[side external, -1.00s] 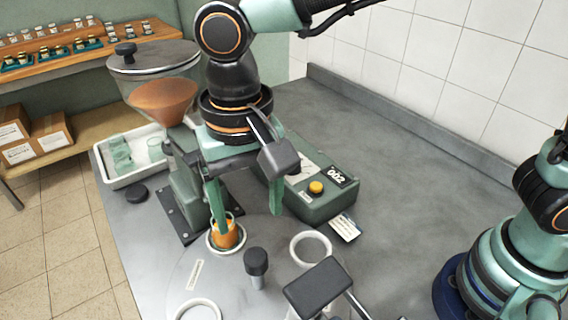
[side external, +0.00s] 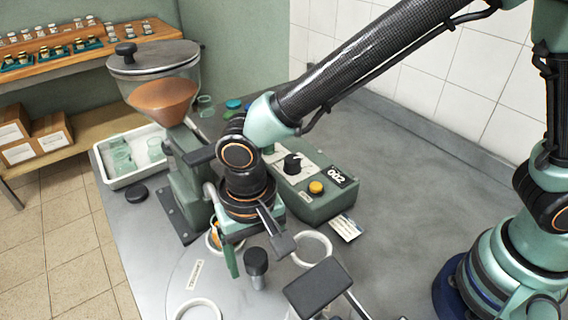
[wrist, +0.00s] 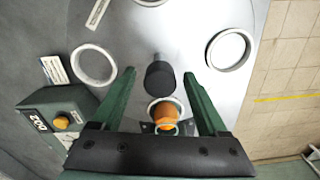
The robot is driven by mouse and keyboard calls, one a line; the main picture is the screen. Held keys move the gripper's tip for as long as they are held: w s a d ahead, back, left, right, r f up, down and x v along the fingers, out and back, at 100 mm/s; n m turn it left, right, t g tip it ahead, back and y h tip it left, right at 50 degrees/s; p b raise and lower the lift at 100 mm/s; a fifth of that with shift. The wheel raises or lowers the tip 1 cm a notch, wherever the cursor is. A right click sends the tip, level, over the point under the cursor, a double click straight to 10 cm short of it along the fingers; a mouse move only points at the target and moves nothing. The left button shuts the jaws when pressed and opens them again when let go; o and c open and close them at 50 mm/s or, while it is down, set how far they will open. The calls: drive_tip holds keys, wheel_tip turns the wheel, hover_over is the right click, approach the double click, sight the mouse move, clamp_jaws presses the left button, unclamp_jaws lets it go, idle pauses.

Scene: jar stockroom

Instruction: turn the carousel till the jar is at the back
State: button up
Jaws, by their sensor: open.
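The carousel (side external: 222,288) is a grey metal disc with pale ring seats and a dark upright knob (side external: 256,262). An orange-filled jar (side external: 214,238) sits in the ring seat beside the filling machine, largely hidden by my gripper. My gripper (side external: 225,258) is open and points down over the jar's side of the disc. In the wrist view its fingers (wrist: 159,74) lie left and right of the knob and jar in the picture. I cannot tell whether they touch either.
The filling machine (side external: 187,175) with a copper hopper stands behind the jar. A green control box (side external: 318,195) with a yellow button sits to the right. A dark block on a rod (side external: 318,286) stands in front. A white tray (side external: 125,180) is at left. The right counter is clear.

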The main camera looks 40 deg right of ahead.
clamp_jaws()
drive_tip(key=shift+r, duration=0.1)
idle(1.2)
